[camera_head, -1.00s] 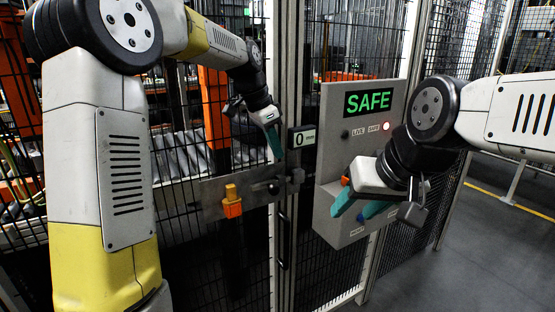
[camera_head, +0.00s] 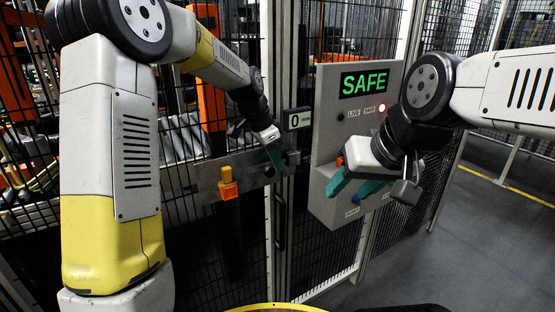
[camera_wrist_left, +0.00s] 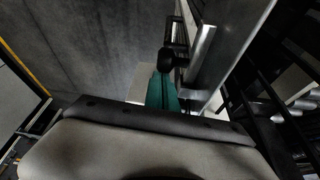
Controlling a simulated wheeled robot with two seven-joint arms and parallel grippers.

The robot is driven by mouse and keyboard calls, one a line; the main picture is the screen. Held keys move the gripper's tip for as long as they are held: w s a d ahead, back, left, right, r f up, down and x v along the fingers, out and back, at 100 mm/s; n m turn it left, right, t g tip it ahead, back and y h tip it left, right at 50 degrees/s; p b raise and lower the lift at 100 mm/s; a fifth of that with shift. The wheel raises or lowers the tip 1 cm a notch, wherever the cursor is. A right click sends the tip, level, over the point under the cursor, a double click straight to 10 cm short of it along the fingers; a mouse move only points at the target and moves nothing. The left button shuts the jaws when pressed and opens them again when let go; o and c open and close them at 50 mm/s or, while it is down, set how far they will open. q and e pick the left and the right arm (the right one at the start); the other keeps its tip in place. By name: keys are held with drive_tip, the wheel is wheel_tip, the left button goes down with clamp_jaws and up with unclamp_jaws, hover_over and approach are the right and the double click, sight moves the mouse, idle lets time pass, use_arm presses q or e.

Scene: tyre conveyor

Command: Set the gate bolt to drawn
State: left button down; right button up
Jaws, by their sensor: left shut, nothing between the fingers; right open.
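The gate bolt's grey metal plate (camera_head: 207,181) is fixed across the mesh gate, left of the gate post. The bolt's dark knob is near the plate's right end, partly hidden behind my left gripper (camera_head: 274,158). That gripper has teal fingers, shut and empty, pointing down at the knob. In the left wrist view, the shut teal fingers (camera_wrist_left: 162,92) are just below a round black knob (camera_wrist_left: 168,59) beside a steel bar (camera_wrist_left: 207,52); I cannot tell whether they touch. My right gripper (camera_head: 356,186) is open and empty in front of the grey control box.
An orange block (camera_head: 228,184) sits on the bolt plate. The grey control box (camera_head: 330,130) shows a green SAFE sign (camera_head: 364,83) and a lit lamp. A small display (camera_head: 297,119) reads 0. Grey floor (camera_head: 490,230) is free at the right.

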sight(266, 171)
use_arm(q)
drive_tip(key=shift+s+a, duration=0.4)
drive_tip(key=shift+a, duration=0.35)
drive_tip(key=shift+s+a, duration=0.45)
drive_tip(key=shift+a, duration=0.3)
drive_tip(key=shift+s+a, duration=0.4)
drive_tip(key=shift+a, duration=0.35)
drive_tip(key=shift+w+d, duration=0.15)
drive_tip(key=shift+d, duration=0.25)
drive_tip(key=shift+w+d+r, duration=0.15)
drive_tip(key=shift+w+d, duration=0.1)
drive_tip(key=shift+d, duration=0.4)
drive_tip(key=shift+v, duration=1.05)
drive_tip(key=v, duration=1)
use_arm(e)
drive_tip(key=shift+w+d, duration=0.3)
drive_tip(key=shift+d, duration=0.05)
